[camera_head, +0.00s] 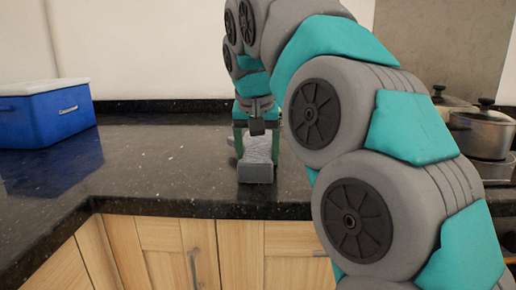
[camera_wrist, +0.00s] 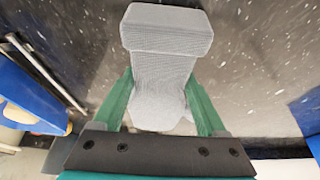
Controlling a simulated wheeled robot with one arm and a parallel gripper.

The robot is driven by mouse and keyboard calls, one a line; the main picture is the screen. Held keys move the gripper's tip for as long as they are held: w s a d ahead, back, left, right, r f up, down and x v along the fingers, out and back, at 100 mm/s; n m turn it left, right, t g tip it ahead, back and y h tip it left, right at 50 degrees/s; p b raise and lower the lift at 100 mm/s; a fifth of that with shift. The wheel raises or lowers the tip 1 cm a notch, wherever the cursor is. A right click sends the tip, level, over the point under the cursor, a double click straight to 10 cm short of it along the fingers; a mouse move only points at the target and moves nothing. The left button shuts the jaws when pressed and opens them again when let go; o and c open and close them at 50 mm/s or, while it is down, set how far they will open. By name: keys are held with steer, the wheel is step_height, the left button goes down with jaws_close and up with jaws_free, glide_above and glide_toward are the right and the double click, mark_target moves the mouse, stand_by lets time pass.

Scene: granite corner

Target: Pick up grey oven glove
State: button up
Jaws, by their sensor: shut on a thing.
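The grey oven glove (camera_head: 257,163) is at the front part of the dark granite counter in the head view. In the wrist view the glove (camera_wrist: 163,75) shows as light grey textured cloth with a wide cuff at the top. My gripper (camera_head: 257,150) points down over it, with one green finger on each side. In the wrist view my gripper (camera_wrist: 160,90) is shut on the glove's narrower middle. I cannot tell whether the glove touches the counter.
A blue box with a white lid (camera_head: 47,113) stands at the left on the granite counter (camera_head: 160,160). Metal pots (camera_head: 482,130) stand at the right behind my arm. Wooden cabinets (camera_head: 165,250) are below the counter edge. The counter between box and glove is clear.

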steer(key=shift+r, duration=0.2)
steer(key=shift+r, duration=1.6)
steer(key=shift+s+d+b, duration=0.2)
steer(key=shift+s+d, duration=0.05)
steer(key=shift+s, duration=0.4)
steer(key=shift+s+d+b, duration=0.15)
steer(key=shift+s+d, duration=0.1)
steer(key=shift+s, duration=0.4)
steer(key=s+d+r+b, duration=0.1)
steer(key=s+d, duration=0.3)
steer(key=s, duration=0.8)
steer(key=shift+s+d+r, duration=0.2)
steer(key=shift+s+r, duration=0.05)
steer(key=shift+f, duration=0.1)
